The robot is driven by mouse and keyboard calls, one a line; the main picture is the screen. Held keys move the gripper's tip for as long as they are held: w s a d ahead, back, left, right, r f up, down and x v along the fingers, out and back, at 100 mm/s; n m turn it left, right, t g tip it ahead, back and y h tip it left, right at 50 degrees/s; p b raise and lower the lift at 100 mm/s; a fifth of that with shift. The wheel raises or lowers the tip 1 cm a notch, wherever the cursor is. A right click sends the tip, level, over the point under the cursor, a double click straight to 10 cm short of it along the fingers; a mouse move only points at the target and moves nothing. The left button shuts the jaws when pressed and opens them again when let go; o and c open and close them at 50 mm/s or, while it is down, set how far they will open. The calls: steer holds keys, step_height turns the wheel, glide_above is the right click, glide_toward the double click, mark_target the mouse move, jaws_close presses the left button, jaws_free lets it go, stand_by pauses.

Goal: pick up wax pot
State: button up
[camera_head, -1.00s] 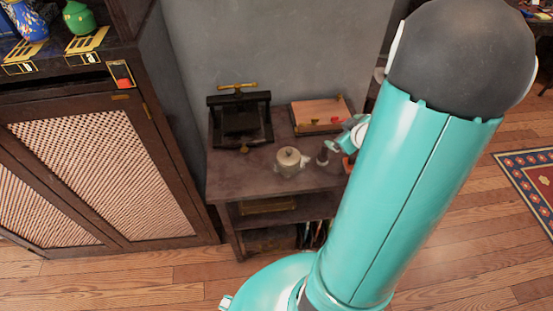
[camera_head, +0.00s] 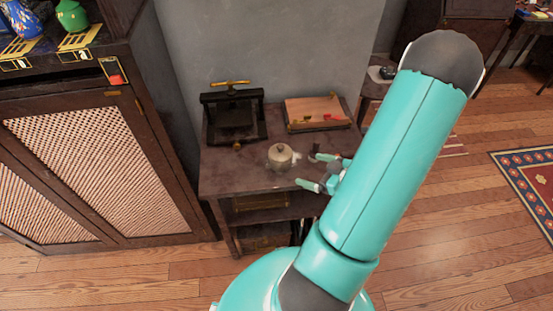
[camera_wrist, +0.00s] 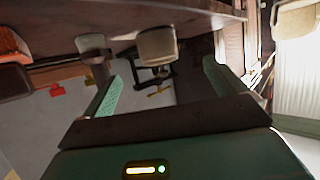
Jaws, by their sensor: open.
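The wax pot appears to be the small beige lidded pot (camera_head: 281,157) standing upright on the dark wooden side table (camera_head: 222,176). My gripper (camera_head: 309,170) is open, with its two teal fingers apart, to the right of the pot and near the table's right part. A gap shows between the fingertips and the pot. In the wrist view, which looks upside down, the pot (camera_wrist: 157,47) shows beyond and between the fingertips of my gripper (camera_wrist: 162,72). Nothing is held.
A black press (camera_head: 234,118) with a brass handle stands behind the pot. A wooden tray (camera_head: 316,112) with small red items lies at the back right. A small dark object (camera_head: 315,149) stands close to the upper finger. A lattice-door cabinet (camera_head: 95,160) is at left.

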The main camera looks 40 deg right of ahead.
mark_target(290, 161)
steer(key=x, duration=0.7)
steer(key=shift+f, duration=0.1)
steer(key=x, duration=0.5)
steer(key=shift+w+d+f, duration=0.15)
steer(key=shift+w+d, duration=0.15)
steer(key=shift+w, duration=0.05)
steer(key=shift+c, duration=0.5)
steer(key=c, duration=1.3)
steer(key=shift+w+r, duration=0.1)
steer(key=shift+r, duration=0.15)
